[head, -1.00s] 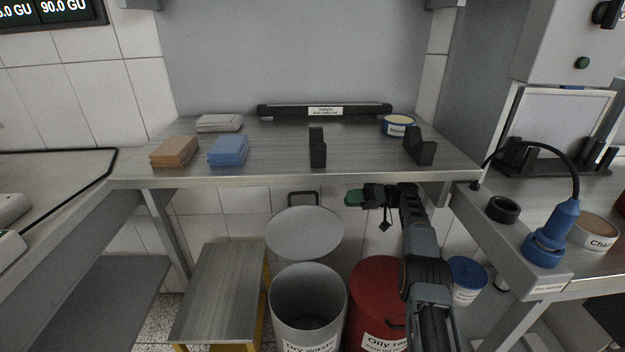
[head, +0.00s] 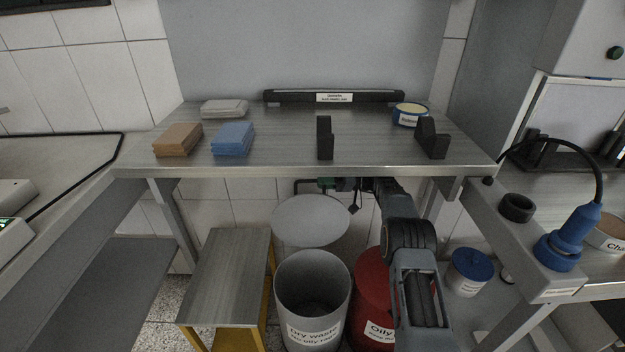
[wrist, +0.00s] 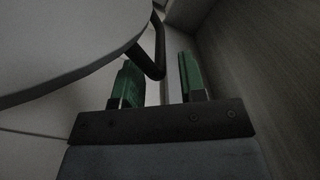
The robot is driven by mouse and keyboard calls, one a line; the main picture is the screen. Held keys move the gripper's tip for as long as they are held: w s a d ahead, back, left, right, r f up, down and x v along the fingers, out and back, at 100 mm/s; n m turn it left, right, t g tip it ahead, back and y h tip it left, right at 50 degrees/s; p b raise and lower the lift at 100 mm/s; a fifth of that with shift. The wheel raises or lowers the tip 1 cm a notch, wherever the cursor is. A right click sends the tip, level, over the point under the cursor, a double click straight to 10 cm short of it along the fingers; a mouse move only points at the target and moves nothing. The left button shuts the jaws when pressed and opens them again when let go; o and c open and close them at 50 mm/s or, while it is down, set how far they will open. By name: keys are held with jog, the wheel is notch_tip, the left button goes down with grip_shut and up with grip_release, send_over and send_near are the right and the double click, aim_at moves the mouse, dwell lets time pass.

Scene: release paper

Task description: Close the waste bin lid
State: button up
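The grey dry-waste bin (head: 312,302) stands open under the steel bench, its round grey lid (head: 311,220) raised behind the opening. A dark loop handle (head: 300,184) shows at the lid's top edge in the head view. My gripper (head: 328,184) is beside that handle, under the bench's front edge and partly hidden. In the wrist view, the lid's underside or face (wrist: 60,45) fills the upper left. My gripper's two green fingers (wrist: 160,78) are apart, with the dark bent handle bar (wrist: 150,60) between or just beyond them. I cannot tell whether they touch it.
A red oily-rag bin (head: 374,290) stands right of the grey bin, partly behind my arm. A low metal-topped stand (head: 228,270) is on the left. The bench (head: 270,150) overhangs closely above my arm. A blue-lidded tub (head: 469,268) sits at right.

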jog(key=shift+a+p, duration=0.3)
jog(key=shift+a, duration=0.95)
jog(key=shift+c, duration=0.3)
grip_shut()
